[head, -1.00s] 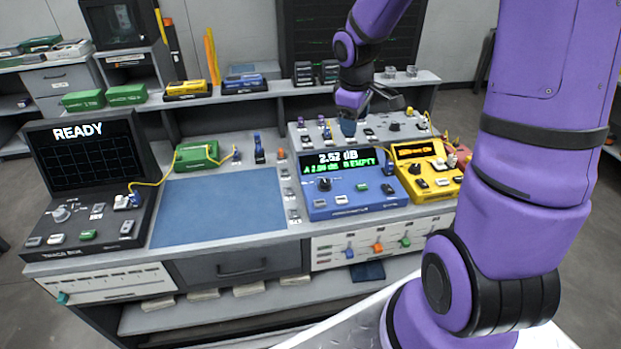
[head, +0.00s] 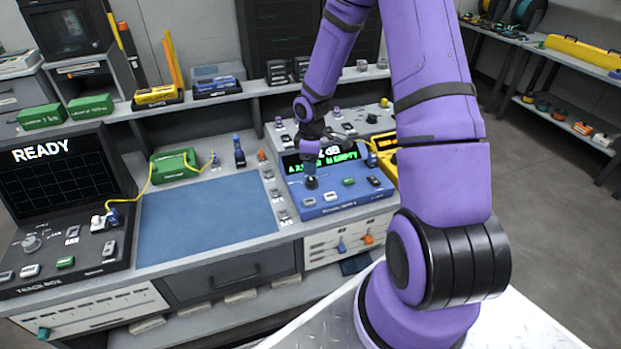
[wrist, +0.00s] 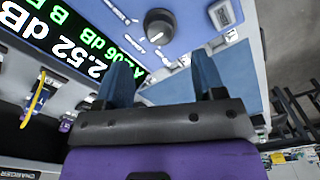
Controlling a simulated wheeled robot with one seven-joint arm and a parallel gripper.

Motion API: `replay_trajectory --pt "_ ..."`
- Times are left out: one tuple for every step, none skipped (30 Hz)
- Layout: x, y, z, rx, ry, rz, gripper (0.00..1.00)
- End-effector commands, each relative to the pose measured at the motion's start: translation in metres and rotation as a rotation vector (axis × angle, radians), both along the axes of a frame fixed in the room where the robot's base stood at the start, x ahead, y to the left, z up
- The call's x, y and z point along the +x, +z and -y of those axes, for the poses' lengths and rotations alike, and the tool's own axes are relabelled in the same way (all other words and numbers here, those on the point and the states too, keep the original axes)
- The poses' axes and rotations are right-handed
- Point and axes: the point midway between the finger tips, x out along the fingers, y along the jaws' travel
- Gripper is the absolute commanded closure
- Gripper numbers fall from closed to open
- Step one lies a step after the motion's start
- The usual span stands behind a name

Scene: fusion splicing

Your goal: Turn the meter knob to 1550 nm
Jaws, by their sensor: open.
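The blue meter (head: 340,195) stands on the bench right of the blue mat, its lit screen partly hidden by my arm. Its black round knob (head: 311,183) sits at the lower left of its face. The knob (wrist: 160,26) also shows in the wrist view, with a light mark on its rim; I cannot read any wavelength label. My gripper (wrist: 166,70) is open and empty, its two blue fingers pointing toward the meter face with the knob ahead of and between them, apart from it. In the head view my gripper (head: 309,160) hangs just above the knob.
A yellow device (head: 385,165) stands right of the meter, partly behind my arm. The blue mat (head: 205,218) is clear. A black unit with a READY screen (head: 50,175) stands at the left. A green box (head: 174,165) with a yellow cable sits behind the mat.

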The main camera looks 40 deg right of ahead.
Motion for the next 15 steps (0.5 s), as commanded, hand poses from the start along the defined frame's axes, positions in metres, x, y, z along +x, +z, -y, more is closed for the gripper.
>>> replay_trajectory --pt "-0.001 -0.011 -0.001 0.001 0.002 -0.004 0.37" --pt "-0.001 -0.016 -0.001 0.001 0.002 -0.004 0.37" --pt "-0.001 -0.023 -0.001 0.001 0.002 -0.004 0.37" --pt "0.000 -0.028 -0.001 0.001 0.002 -0.004 0.37" --pt "0.000 -0.033 -0.001 0.000 0.001 -0.003 0.37" --pt "-0.001 -0.039 -0.001 0.000 0.002 -0.004 0.37" --pt "-0.001 -0.043 -0.001 0.000 0.002 -0.003 0.37" --pt "0.000 -0.047 -0.001 0.001 0.002 -0.002 0.37" --pt "-0.001 -0.051 -0.001 0.000 0.001 -0.003 0.37" --pt "-0.001 -0.054 0.000 0.000 0.001 -0.003 0.37" --pt "0.000 -0.057 0.000 0.000 0.001 -0.003 0.37" --pt "0.000 -0.060 -0.001 0.000 0.001 -0.001 0.37" --pt "0.000 -0.062 -0.001 0.000 0.001 -0.001 0.37" --pt "0.000 -0.064 -0.001 0.000 0.001 -0.001 0.37" --pt "0.000 -0.065 -0.001 0.000 0.000 -0.001 0.37"
